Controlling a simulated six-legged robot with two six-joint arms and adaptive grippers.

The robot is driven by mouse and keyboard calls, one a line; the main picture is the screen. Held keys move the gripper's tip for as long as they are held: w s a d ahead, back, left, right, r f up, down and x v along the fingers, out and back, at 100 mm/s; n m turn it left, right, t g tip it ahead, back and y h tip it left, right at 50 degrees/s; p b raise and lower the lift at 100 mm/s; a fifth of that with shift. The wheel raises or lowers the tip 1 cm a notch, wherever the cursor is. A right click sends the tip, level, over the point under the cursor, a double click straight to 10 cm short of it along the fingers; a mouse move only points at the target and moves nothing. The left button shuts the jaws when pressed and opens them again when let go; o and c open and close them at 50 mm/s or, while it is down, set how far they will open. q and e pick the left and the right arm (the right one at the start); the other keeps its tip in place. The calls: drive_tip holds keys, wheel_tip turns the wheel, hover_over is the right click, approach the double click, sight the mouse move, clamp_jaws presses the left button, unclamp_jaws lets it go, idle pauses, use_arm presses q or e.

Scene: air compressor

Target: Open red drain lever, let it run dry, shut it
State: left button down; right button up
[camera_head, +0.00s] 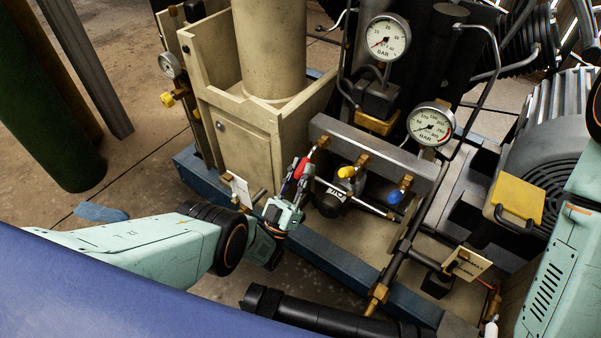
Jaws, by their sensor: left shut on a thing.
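The red drain lever (301,168) sits at the left end of a grey manifold bar (372,150) on the compressor. My left gripper (292,192) reaches in from the lower left and is shut on the red lever, its fingers partly covering it. A brass fitting (322,143) shows just above the lever. A yellow lever (347,172) and a blue lever (395,196) stand on the same bar to the right. My right arm shows at the right edge, but its gripper is out of the picture.
Two round gauges (387,37) and (431,123) stand above the bar. A beige column housing (232,140) rises close behind my left gripper. A black pipe (330,316) and blue frame rail (345,262) lie in front. A dark green cylinder (55,140) stands at left.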

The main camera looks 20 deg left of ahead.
use_arm(q)
drive_tip(key=shift+w+r, duration=0.1)
drive_tip(key=shift+w, duration=0.05)
idle(0.4)
drive_tip(key=c, duration=1.5)
unclamp_jaws()
drive_tip(key=o, duration=0.3)
drive_tip(key=shift+o, duration=0.2)
drive_tip(key=shift+h, duration=0.3)
